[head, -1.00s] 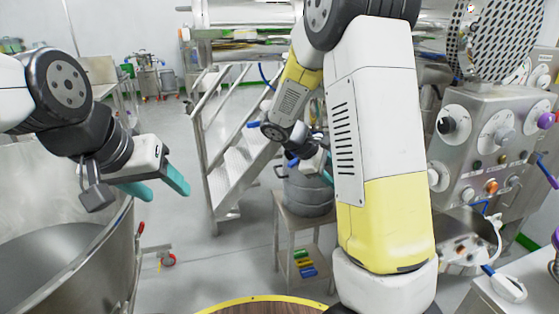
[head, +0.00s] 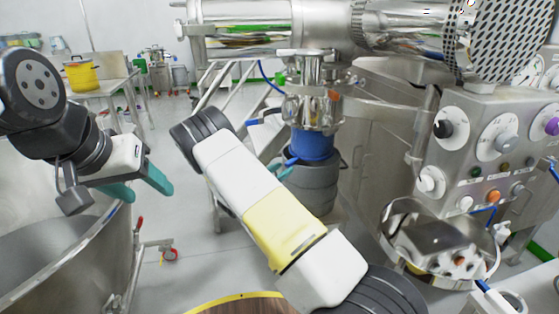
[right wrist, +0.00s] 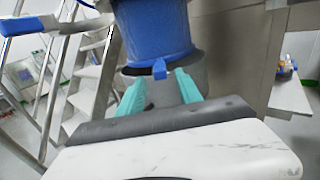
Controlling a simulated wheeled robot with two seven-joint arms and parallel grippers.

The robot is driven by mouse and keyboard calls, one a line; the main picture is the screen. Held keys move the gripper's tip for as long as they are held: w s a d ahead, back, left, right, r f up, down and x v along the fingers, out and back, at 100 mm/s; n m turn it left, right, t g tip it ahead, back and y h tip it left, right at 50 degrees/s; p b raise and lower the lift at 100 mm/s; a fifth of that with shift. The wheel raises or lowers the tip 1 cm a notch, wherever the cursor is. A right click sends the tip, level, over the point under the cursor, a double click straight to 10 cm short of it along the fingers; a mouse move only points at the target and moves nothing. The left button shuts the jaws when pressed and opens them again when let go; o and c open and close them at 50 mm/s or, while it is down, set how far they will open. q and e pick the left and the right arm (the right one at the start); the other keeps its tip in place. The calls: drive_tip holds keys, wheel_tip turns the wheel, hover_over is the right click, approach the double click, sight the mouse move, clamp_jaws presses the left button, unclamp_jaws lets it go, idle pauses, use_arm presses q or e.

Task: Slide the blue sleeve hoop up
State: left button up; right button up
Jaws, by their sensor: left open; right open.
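The blue sleeve (head: 312,145) hangs under the steel outlet, just above a grey drum, in the head view. In the right wrist view the blue sleeve (right wrist: 155,28) fills the top middle. Its lower edge carries a blue hoop with a small tab (right wrist: 160,69) facing me. My right gripper (right wrist: 162,88) is open, its two teal fingers reaching toward the hoop with the tab between them in the picture. I cannot tell whether they touch it. My left gripper (head: 145,188) is open and empty at the left, over a steel vessel's rim.
The grey drum (head: 312,185) stands below the sleeve. A control panel (head: 490,150) with knobs and a steel basin (head: 395,240) are at the right. A large steel vessel (head: 60,250) is at the left. Steps with rails (right wrist: 90,85) stand left of the sleeve.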

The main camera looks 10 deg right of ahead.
sight(290, 164)
drive_tip(key=shift+x, duration=2.75)
clamp_jaws()
